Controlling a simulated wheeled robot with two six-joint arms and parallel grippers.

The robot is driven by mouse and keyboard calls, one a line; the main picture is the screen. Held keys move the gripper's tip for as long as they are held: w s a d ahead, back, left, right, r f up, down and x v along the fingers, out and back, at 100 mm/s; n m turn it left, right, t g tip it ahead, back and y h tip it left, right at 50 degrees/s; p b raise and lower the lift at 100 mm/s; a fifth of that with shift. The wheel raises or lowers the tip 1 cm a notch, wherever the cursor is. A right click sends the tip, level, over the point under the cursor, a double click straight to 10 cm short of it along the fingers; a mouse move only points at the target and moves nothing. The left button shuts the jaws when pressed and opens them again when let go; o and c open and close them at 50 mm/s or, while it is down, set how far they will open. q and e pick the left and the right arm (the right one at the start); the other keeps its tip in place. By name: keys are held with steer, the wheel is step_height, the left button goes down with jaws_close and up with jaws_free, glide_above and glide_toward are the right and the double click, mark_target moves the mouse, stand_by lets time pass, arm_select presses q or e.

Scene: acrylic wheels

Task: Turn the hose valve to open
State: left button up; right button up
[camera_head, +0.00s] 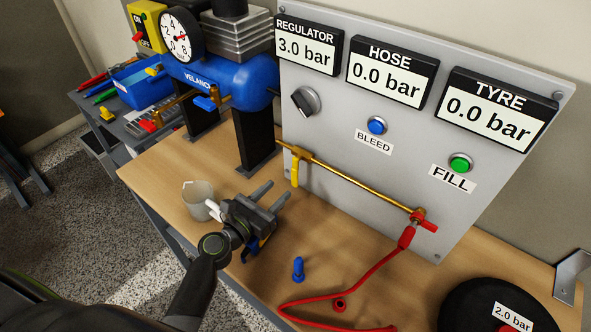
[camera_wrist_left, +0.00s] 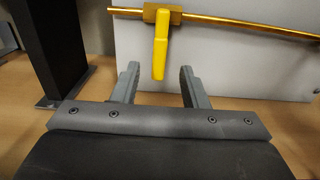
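A yellow lever (camera_head: 295,172) hangs straight down from a brass fitting at the left end of the brass pipe (camera_head: 352,181) on the grey panel. A red valve handle (camera_head: 428,226) sits at the pipe's right end, above the red hose (camera_head: 372,270). I cannot tell which of the two is the hose valve. My left gripper (camera_head: 280,190) is open and empty, just short of the yellow lever. In the left wrist view the lever (camera_wrist_left: 160,48) shows centred between the open fingertips (camera_wrist_left: 159,72), beyond them and apparently untouched. My right gripper is out of view.
The displays read regulator (camera_head: 309,46) 3.0, hose (camera_head: 390,73) 0.0 and tyre (camera_head: 497,108) 0.0 bar. A pale cup (camera_head: 198,198) stands beside my left gripper. A blue cap-like piece (camera_head: 298,268) stands in front; a black tyre (camera_head: 460,310) lies right.

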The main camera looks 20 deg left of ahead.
mark_target(293, 175)
arm_select(q)
steer(key=x, duration=0.8)
steer(key=shift+w+d, duration=0.15)
steer(key=shift+w, duration=0.2)
jaws_close()
